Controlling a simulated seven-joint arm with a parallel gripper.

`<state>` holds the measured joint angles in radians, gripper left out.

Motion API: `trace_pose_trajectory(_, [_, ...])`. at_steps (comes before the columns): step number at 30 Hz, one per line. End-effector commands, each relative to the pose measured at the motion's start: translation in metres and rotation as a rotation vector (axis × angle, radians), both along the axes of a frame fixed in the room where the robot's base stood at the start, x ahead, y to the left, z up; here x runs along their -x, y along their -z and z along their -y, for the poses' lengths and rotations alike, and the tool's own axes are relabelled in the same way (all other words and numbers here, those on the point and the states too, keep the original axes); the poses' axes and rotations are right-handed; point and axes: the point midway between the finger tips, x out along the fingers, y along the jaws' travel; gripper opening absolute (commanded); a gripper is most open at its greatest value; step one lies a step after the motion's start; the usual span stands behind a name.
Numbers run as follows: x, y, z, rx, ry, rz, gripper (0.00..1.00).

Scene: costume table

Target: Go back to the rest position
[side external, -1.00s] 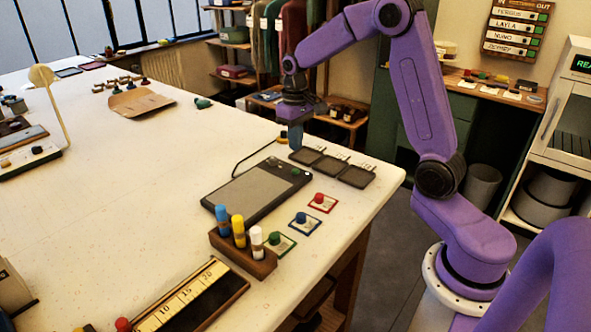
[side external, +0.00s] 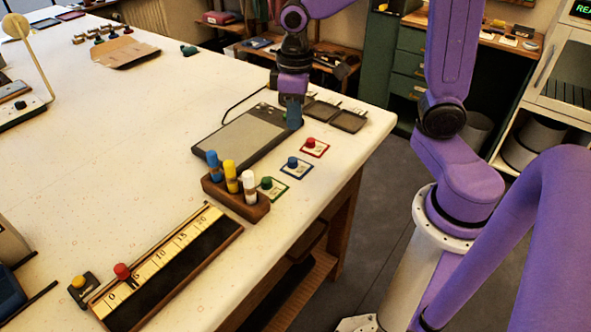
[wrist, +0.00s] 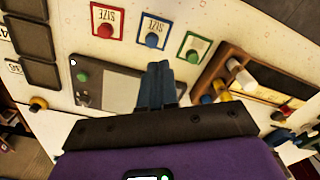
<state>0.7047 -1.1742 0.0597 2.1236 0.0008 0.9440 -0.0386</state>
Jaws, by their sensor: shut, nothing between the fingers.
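My gripper (side external: 293,120) points down over the right end of the dark flat tablet (side external: 222,145) with the grey panel. Its blue fingers are together, with nothing between them. In the wrist view, my gripper's fingertips (wrist: 158,68) lie over the tablet (wrist: 117,92), with the tablet's green button (wrist: 82,76) to their left. Whether the tips touch the tablet, I cannot tell. In the side view my gripper hides part of the tablet's right end.
Shallow dark trays (side external: 348,121) lie behind the tablet. Red (side external: 314,147), blue (side external: 296,167) and green (side external: 271,188) knobbed cards lie in front. A wooden marker holder (side external: 240,203) and a ruler board (side external: 170,265) stand nearer. The table's left middle is clear.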

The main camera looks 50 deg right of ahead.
Motion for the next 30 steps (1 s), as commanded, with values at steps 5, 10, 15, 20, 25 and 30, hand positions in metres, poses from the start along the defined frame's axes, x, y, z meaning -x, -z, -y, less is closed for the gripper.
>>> trace_pose_trajectory(5, [0.058, -0.002, -0.019, -0.003, -0.175, 0.005, 0.00])
trace_pose_trajectory(10, [0.113, -0.001, -0.025, -0.007, -0.339, 0.008, 0.00])
trace_pose_trajectory(15, [0.158, 0.002, -0.020, -0.010, -0.481, 0.009, 0.00])
trace_pose_trajectory(20, [0.182, 0.005, -0.015, -0.012, -0.563, 0.010, 0.00])
trace_pose_trajectory(25, [0.190, 0.007, -0.012, -0.013, -0.591, 0.010, 0.00])
trace_pose_trajectory(30, [0.190, 0.007, -0.012, -0.012, -0.591, 0.010, 0.00])
